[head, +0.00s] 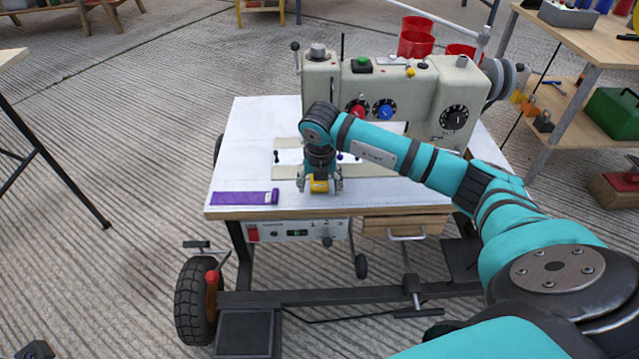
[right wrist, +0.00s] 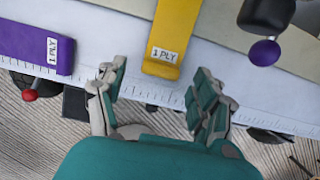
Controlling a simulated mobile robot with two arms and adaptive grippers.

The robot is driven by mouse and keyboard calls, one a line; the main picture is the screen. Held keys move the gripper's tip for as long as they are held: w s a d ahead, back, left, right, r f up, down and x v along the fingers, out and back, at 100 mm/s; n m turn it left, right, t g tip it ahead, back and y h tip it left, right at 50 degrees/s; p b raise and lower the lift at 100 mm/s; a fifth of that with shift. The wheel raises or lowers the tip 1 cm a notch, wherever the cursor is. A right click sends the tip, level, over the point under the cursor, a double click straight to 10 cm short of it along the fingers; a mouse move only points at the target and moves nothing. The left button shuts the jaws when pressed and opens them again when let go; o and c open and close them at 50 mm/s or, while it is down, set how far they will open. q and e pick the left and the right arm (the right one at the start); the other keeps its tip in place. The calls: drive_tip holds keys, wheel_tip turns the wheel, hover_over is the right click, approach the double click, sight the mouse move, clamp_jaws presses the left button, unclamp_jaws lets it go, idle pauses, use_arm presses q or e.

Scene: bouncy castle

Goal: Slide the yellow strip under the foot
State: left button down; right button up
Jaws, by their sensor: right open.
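The yellow strip (head: 319,185), labelled "1 PLY", lies on the white tabletop in front of the sewing machine (head: 430,90). In the right wrist view the yellow strip (right wrist: 168,35) points away from me, its labelled end near the table's front edge. My right gripper (head: 320,188) comes down over this near end. In the right wrist view the right gripper (right wrist: 158,82) is open, fingers spread to either side of the strip's line, with a gap to each and nothing held. The machine's foot is hidden behind my right arm. My left gripper is out of view.
A purple strip (head: 240,198), also labelled "1 PLY", lies to the left on the table (head: 250,135). A black post with a purple ball (right wrist: 265,50) stands right of the yellow strip.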

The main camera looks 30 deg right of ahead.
wheel_tip(320, 180, up, 12)
drive_tip(key=s+a, duration=0.1)
drive_tip(key=s, duration=0.1)
idle(0.4)
drive_tip(key=shift+a+f, duration=0.2)
